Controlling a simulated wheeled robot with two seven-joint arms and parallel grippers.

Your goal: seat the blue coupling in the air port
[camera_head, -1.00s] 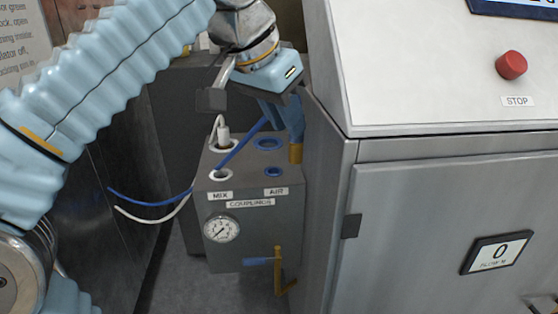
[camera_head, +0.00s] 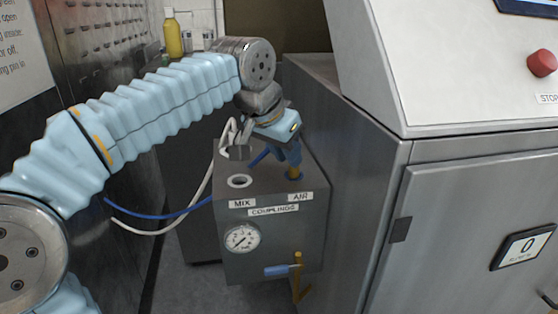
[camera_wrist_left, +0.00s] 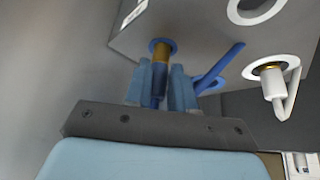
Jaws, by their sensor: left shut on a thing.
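In the head view my left gripper (camera_head: 291,157) is shut on the blue coupling, with its brass tip (camera_head: 293,172) pointing down at the grey couplings box (camera_head: 270,232), behind the AIR label (camera_head: 300,196). In the left wrist view the gripper (camera_wrist_left: 161,88) has the blue coupling (camera_wrist_left: 158,86) between its two fingers. Its brass end (camera_wrist_left: 163,51) lines up with the small blue-ringed air port (camera_wrist_left: 152,44). I cannot tell how far the tip is in. A blue hose (camera_wrist_left: 222,68) runs off beside it. My right gripper is out of view.
An empty white-ringed port (camera_head: 239,181) sits by the MIX label. The steel cabinet (camera_head: 365,170) stands close on the right.

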